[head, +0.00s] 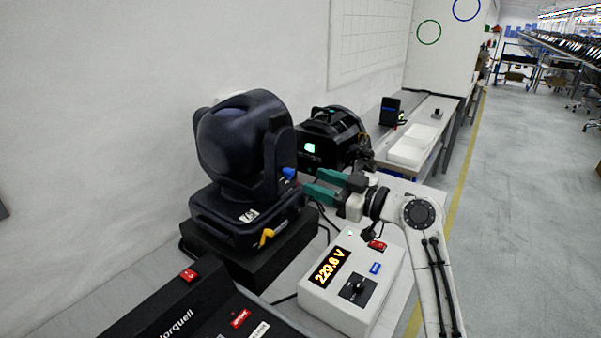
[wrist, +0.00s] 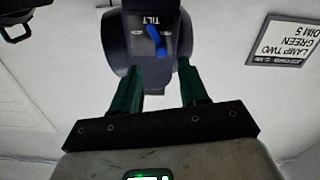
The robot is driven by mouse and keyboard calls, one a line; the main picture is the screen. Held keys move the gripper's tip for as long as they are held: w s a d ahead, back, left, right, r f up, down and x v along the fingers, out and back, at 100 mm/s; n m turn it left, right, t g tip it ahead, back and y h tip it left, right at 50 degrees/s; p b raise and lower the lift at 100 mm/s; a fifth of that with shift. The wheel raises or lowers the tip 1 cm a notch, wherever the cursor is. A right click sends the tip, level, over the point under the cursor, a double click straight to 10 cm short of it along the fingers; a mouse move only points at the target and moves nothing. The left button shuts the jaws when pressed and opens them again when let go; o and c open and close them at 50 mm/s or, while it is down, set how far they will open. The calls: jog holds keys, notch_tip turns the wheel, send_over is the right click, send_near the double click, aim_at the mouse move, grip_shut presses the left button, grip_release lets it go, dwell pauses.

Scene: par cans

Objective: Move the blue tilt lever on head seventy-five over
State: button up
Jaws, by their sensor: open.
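A dark moving-head lamp (head: 240,150) stands on a black block at the left. Its blue tilt lever (head: 289,173) sticks out of the yoke arm on the right side. In the wrist view the blue tilt lever (wrist: 157,44) sits under the word TILT, slanted on its dark panel. My gripper (head: 311,181) has green fingers, open and empty, just right of the lever. In the wrist view my gripper (wrist: 160,82) points at the lever, which lies beyond the fingertips and between their lines; I see no contact. A yellow lever (head: 266,237) is on the lamp's base.
A white power box (head: 338,308) reading 229.8 V stands below my gripper. A second black lamp (head: 328,138) is behind it. A black console (head: 200,310) is at the front left. The wrist view shows a sign (wrist: 283,40) reading LAMP TWO GREEN DIM 5.

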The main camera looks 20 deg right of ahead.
aim_at(293, 174)
jog(key=p+x, duration=0.1)
jog(key=x, duration=0.5)
jog(key=shift+a, duration=0.1)
grip_shut()
dwell(0.3)
